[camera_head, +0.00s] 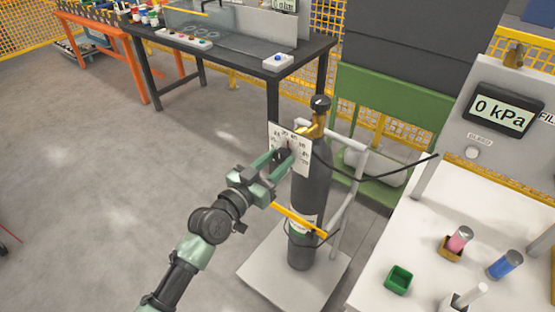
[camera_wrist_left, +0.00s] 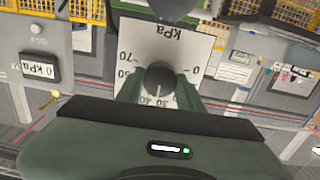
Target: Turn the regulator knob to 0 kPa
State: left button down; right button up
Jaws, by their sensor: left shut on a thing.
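The regulator's white dial plate (camera_head: 303,158) stands at the neck of a dark gas cylinder (camera_head: 308,200). My left gripper (camera_head: 284,158) is at the front of the plate. In the left wrist view the dial plate (camera_wrist_left: 194,48) appears upside down, with numbers and "kPa" on it. There the dark round knob (camera_wrist_left: 160,76) sits between the fingers of my left gripper (camera_wrist_left: 158,86), which is shut on it. The fingers cover part of the scale, and I cannot read the pointer clearly. A display (camera_head: 503,108) at the right reads 0 kPa. My right gripper is not in view.
The cylinder stands on a grey trolley base (camera_head: 270,268) with a light tube frame. A black hose runs right from the regulator. A white table (camera_head: 420,235) at the right holds a green box (camera_head: 398,279) and coloured cylinders. A dark bench (camera_head: 235,42) stands behind; the left floor is clear.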

pick_arm(q)
jog(key=n, duration=0.4)
jog(key=shift+n+p, duration=0.3)
jog(key=shift+p, duration=0.05)
jog(key=n, duration=0.5)
jog(key=shift+p, duration=0.4)
jog(key=n+p, duration=0.1)
jog(key=n, duration=0.5)
jog(key=shift+n+p, duration=0.5)
jog(key=shift+n, duration=2)
jog(key=shift+f, duration=0.1)
jog(key=c, duration=0.9)
grip_release()
